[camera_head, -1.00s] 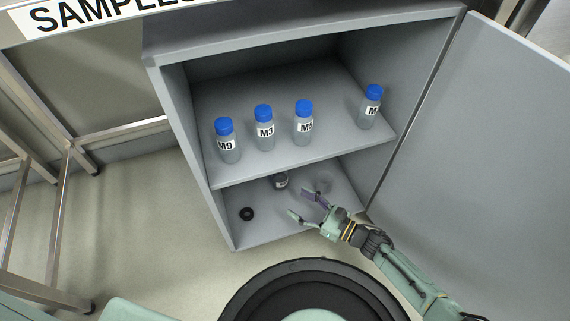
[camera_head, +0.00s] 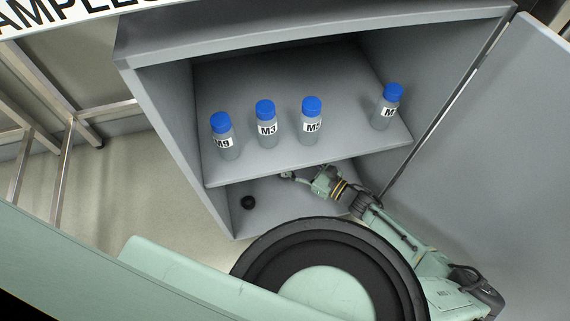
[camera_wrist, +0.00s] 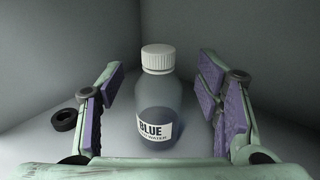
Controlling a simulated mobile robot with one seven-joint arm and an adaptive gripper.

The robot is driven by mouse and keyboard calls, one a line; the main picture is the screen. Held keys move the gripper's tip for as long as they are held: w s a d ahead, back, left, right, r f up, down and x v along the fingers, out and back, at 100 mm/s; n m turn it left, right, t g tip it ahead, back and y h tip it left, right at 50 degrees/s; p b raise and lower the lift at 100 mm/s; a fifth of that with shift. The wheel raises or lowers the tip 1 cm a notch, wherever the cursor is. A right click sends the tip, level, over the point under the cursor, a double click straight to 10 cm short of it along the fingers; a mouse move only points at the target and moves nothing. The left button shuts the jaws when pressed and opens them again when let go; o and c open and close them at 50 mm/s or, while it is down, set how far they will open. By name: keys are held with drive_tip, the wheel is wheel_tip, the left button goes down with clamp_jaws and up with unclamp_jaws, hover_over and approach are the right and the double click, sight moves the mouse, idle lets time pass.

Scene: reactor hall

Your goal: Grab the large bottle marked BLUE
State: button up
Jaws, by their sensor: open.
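The large bottle marked BLUE (camera_wrist: 157,100) stands upright in the wrist view, with a white cap, a greyish clear body and a white label. My gripper (camera_wrist: 163,92) is open, one purple-padded finger on each side of the bottle, with a visible gap on both sides. In the head view my gripper (camera_head: 300,175) reaches into the lower compartment of the cabinet. The shelf above hides its fingertips and most or all of the BLUE bottle there.
The grey cabinet (camera_head: 160,125) has its door (camera_head: 480,170) open at right. Blue-capped bottles M9 (camera_head: 224,140), M3 (camera_head: 267,128), another M bottle (camera_head: 312,125) and one more (camera_head: 387,108) stand on the upper shelf. A black ring (camera_head: 248,203) lies on the lower floor, left of my gripper.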

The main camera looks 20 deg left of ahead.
drive_tip(key=x, duration=0.4)
drive_tip(key=shift+a, duration=0.1)
drive_tip(key=shift+c, duration=0.4)
drive_tip(key=shift+s, duration=0.1)
clamp_jaws()
idle(0.4)
